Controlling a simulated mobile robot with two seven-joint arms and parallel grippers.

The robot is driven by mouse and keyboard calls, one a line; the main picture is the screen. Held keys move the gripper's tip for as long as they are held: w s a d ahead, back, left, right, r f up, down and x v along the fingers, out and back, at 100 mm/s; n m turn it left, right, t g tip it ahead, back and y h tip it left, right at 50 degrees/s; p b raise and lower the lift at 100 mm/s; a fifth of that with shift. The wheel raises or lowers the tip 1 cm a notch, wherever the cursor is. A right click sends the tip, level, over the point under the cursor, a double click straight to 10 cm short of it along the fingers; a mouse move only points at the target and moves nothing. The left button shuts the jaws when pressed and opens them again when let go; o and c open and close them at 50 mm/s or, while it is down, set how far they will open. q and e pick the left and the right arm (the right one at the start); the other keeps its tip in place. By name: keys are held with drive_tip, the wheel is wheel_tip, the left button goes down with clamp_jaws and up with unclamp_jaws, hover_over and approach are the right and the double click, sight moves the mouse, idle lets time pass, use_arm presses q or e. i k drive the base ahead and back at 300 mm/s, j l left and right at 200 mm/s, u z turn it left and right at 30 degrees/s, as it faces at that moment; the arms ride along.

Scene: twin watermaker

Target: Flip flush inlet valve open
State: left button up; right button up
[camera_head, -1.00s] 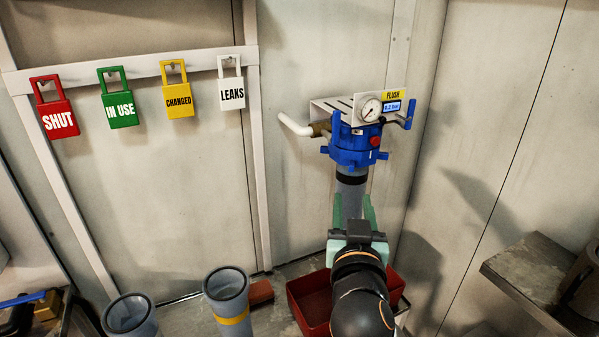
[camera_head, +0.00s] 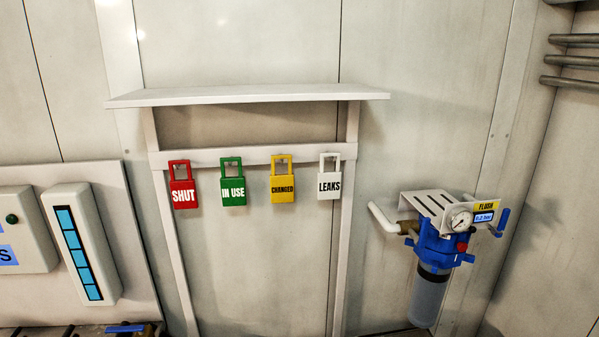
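The flush filter unit hangs on the wall at the right, with a blue head (camera_head: 436,246) and a clear grey bowl (camera_head: 428,297) below it. A blue lever handle (camera_head: 502,221) stands tilted upward at the unit's right side. A white pipe (camera_head: 382,218) enters from the left through a brass-coloured fitting (camera_head: 407,228). I cannot tell which part is the inlet valve. Neither of my grippers is in view.
Red SHUT (camera_head: 184,193), green IN USE (camera_head: 233,190), yellow CHANGED (camera_head: 282,187) and white LEAKS (camera_head: 329,185) lock tags hang below a white shelf (camera_head: 250,95). A blue handle (camera_head: 125,328) shows at the lower left. Grey pipes (camera_head: 573,61) run at the upper right.

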sight(503, 222)
drive_tip(key=z, duration=1.25)
